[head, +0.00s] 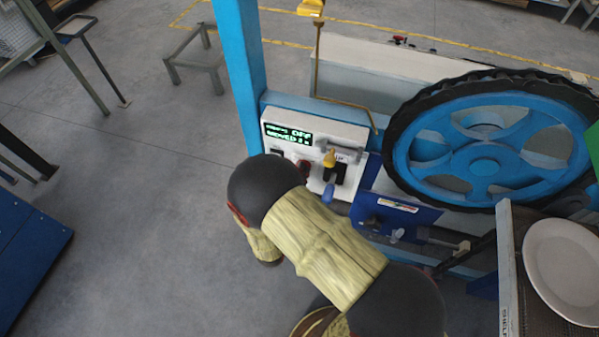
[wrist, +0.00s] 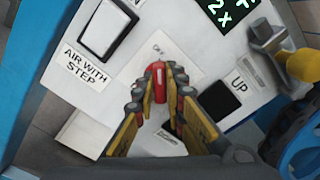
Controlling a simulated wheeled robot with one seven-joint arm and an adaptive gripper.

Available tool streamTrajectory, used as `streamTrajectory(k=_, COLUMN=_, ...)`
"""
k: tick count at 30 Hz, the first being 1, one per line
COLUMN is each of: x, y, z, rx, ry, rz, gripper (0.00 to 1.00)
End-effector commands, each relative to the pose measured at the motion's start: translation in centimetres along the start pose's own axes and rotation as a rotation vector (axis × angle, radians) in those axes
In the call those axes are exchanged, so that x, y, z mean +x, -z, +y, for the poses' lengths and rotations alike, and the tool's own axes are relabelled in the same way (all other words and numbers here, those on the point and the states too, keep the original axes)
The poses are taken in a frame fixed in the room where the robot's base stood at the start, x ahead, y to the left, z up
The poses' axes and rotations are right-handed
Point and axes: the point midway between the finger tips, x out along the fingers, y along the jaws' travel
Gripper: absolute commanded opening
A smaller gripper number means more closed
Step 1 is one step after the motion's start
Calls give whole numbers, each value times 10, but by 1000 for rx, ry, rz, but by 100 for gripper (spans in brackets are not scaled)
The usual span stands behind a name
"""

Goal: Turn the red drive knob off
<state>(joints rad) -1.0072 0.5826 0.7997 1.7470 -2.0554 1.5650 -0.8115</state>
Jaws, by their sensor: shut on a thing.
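The red drive knob (wrist: 159,77) is a narrow red handle on a white control panel (head: 334,133), seen in the middle of the wrist view. My gripper (wrist: 159,88) has its fingers on both sides of the knob and is shut on it. In the wrist view the knob points roughly up the picture, its lower part between the fingers. In the head view my arm covers part of the panel's lower left, and the gripper's hold on the knob cannot be made out. The green-lit display (head: 288,134) on the panel shows the word OFF in its top line.
A white rocker switch (wrist: 110,28) labelled AIR WITH STEP lies left of the knob. A black UP control (wrist: 240,156) and a yellow-tipped lever (head: 329,158) lie to the right. A blue post (head: 239,70) and a large blue wheel (head: 485,150) flank the panel.

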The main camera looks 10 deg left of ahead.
Motion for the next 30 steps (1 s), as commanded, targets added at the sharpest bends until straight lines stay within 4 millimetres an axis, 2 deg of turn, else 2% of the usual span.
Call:
streamTrajectory(k=6, x=0, y=0, z=1, rx=-1, ry=-2, rz=-1, gripper=0)
streamTrajectory(k=7, x=0, y=0, z=1, rx=-1, ry=-2, rz=-1, gripper=12)
streamTrajectory(k=16, x=0, y=0, z=0, rx=0, ry=-1, rz=-1, gripper=30)
streamTrajectory(k=25, x=-1, y=0, z=0, rx=0, ry=-1, rz=-1, gripper=30)
streamTrajectory(k=30, x=-14, y=-1, z=1, rx=-1, ry=-3, rz=-2, gripper=30)
